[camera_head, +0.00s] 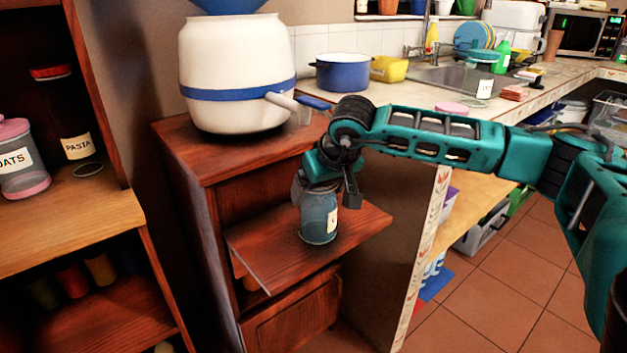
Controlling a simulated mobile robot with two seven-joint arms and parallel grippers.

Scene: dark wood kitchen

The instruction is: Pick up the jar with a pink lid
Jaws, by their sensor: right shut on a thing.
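My right gripper (333,180) reaches in from the right and is shut on the top of a bluish glass jar (318,218) with a white label. The jar is upright, at the pull-out wooden shelf (365,221) of the small cabinet. Its lid is hidden by my gripper, so I cannot tell its colour. I cannot tell whether its base touches the shelf. A clear jar with a pink lid (13,127), labelled OATS, stands on the left shelf. Another pink lid (452,107) shows on the counter behind my right arm. My left gripper is out of view.
A large white container with a blue band (235,65) stands on the cabinet top just above the jar. A red-lidded PASTA jar (70,115) is on the left shelf. A blue pot (342,72) sits on the counter. Open tiled floor (510,270) lies at right.

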